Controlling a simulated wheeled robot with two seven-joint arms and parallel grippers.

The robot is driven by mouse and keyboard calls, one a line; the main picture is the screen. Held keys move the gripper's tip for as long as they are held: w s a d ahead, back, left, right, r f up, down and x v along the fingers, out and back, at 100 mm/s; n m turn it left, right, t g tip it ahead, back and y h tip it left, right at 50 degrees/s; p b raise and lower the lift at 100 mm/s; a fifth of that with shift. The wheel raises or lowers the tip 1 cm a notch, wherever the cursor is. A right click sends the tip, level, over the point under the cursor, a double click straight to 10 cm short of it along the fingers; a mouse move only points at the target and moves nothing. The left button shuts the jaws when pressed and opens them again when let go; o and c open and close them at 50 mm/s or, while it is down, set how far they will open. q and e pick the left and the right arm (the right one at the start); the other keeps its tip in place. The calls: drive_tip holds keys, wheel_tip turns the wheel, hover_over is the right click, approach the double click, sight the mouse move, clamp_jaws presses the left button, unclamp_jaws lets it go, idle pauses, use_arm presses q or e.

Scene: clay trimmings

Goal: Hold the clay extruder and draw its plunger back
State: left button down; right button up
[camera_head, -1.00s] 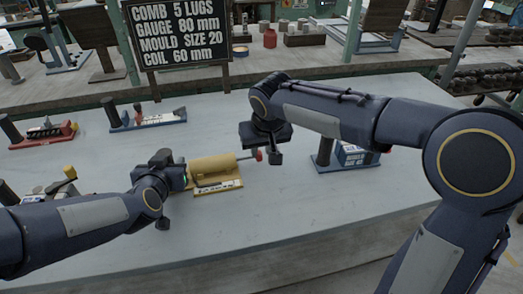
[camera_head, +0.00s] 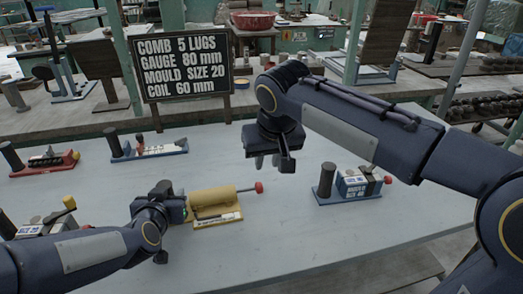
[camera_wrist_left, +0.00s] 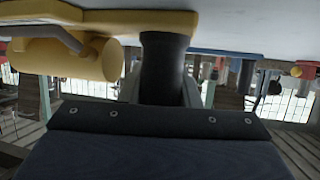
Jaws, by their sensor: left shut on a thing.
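The yellow clay extruder (camera_head: 212,211) lies on the table in the middle of the head view. Its plunger rod sticks out to the right and ends in a red knob (camera_head: 259,188). My left gripper (camera_head: 180,208) is at the extruder's left end, shut on its dark upright handle (camera_wrist_left: 164,65), which stands between the fingers in the left wrist view. The yellow barrel (camera_wrist_left: 70,58) shows beside it there. My right gripper (camera_head: 275,160) hangs beyond and above the red knob, apart from it, fingers down; its opening is not clear.
A blue tool (camera_head: 350,188) with a red knob stands to the right. A red tool (camera_head: 45,164), a blue tool (camera_head: 150,150) and one with a yellow knob (camera_head: 50,224) stand to the left. A black sign (camera_head: 183,66) stands at the back. The table's front right is clear.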

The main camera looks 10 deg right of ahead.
use_arm(q)
drive_tip(key=c, duration=1.1)
unclamp_jaws()
drive_tip(key=shift+a+f, duration=0.15)
drive_tip(key=shift+f, duration=0.05)
drive_tip(key=shift+o, duration=0.5)
drive_tip(key=shift+r, duration=0.15)
